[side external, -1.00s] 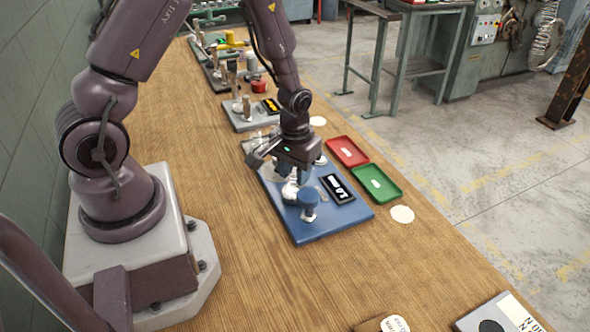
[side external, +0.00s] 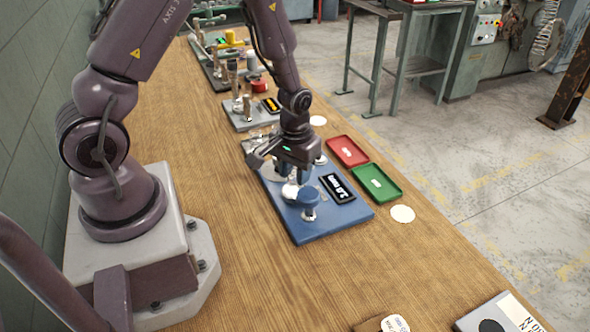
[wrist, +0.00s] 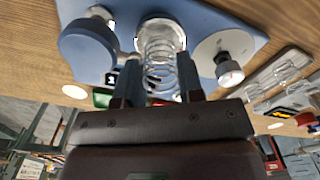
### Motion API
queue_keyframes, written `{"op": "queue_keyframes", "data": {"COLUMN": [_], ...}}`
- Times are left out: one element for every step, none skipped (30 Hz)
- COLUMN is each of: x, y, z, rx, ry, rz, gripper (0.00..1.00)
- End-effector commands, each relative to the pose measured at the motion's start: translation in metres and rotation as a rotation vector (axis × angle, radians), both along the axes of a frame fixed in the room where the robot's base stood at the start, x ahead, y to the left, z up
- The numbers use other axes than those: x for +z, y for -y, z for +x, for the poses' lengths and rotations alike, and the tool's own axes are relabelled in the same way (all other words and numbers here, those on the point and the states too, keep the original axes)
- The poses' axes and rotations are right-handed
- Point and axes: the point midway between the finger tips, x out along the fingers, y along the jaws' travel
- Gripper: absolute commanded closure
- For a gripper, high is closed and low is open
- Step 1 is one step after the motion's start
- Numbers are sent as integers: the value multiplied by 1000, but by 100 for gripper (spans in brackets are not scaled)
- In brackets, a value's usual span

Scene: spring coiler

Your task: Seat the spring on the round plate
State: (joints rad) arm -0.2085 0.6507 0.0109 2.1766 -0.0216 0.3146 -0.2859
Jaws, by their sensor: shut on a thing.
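My gripper (wrist: 158,82) is shut on the coil spring (wrist: 158,68), whose wire rings show between the two fingers in the wrist view. The spring's far end meets a pale round piece (wrist: 160,35), which looks like the round plate. I cannot tell whether the spring is fully down on it. In the side view my gripper (side external: 296,176) is low over the blue base (side external: 318,228), with a white round piece (side external: 289,191) just below the fingers. The spring is mostly hidden there.
A blue round knob (side external: 309,197) stands close beside the fingers. A black display (side external: 338,188) lies to its right on the base. A pale disc with a metal post (wrist: 228,70) is on the other side. Red (side external: 347,152) and green (side external: 377,183) trays lie to the right.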

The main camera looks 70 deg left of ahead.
Motion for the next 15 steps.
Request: {"op": "queue_keyframes", "data": {"x": [-1,-1,-2,-3,-3,-4,-5,-5,-6,-7,-7,-8,-8,-9,-10], "y": [0,0,0,0,0,0,0,0,0,0,0,0,0,0,0], "z": [0,0,0,0,0,0,0,0,0,0,0,0,0,0,0], "rx": [0,0,0,0,0,0,0,0,0,0,0,0,0,0,0], "ry": [0,0,0,0,0,0,0,0,0,0,0,-1,-1,-1,-1], "rz": [0,0,0,0,0,0,0,0,0,0,0,0,0,0,0], "gripper": [79,79,79,79,79,79,79,79,79,79,79,79,79,79,79]}}
